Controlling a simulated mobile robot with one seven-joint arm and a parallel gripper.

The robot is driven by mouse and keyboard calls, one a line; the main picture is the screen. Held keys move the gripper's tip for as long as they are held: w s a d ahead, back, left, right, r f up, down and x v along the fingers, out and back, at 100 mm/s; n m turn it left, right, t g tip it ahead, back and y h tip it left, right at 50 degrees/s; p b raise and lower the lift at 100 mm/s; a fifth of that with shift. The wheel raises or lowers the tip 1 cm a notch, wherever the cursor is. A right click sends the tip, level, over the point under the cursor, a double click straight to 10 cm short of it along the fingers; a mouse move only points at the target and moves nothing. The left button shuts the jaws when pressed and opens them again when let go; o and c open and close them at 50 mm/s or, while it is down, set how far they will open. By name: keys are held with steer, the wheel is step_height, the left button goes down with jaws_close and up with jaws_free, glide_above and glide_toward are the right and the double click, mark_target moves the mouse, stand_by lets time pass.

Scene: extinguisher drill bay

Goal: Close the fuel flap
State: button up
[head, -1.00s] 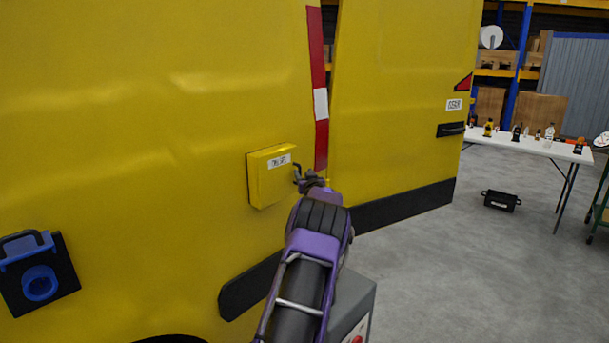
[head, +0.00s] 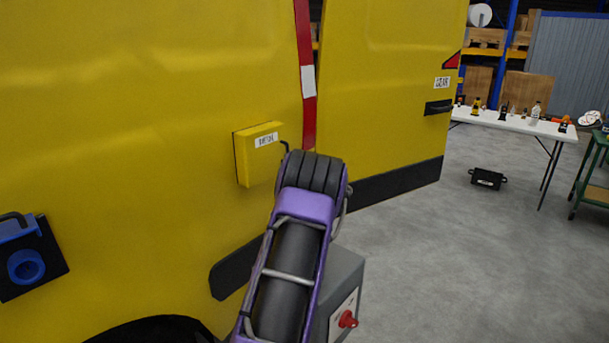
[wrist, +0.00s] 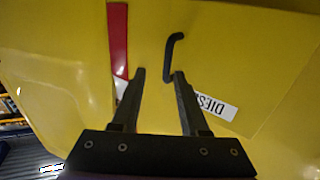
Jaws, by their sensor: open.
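The fuel flap (head: 255,165) is a yellow panel with a white label, standing proud of the yellow van side in the head view. I cannot tell how far it is open. Its dark bent handle (head: 285,147) shows at its right edge, partly hidden by my arm. In the wrist view, the flap (wrist: 250,75) carries a label that begins "DIES", and the black hooked handle (wrist: 170,58) stands near it. My gripper (wrist: 160,75) is open, its fingertips on either side of the handle's lower end. Contact cannot be told. My arm hides the gripper in the head view.
A blue socket (head: 27,266) is on the van at the left. A grey box with a red knob (head: 347,320) stands below my arm. A white table (head: 510,124) with small items and a black crate (head: 488,179) are at the right. Open floor lies between.

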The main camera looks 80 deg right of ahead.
steer(key=v, duration=1.2)
steer(key=shift+a, duration=0.15)
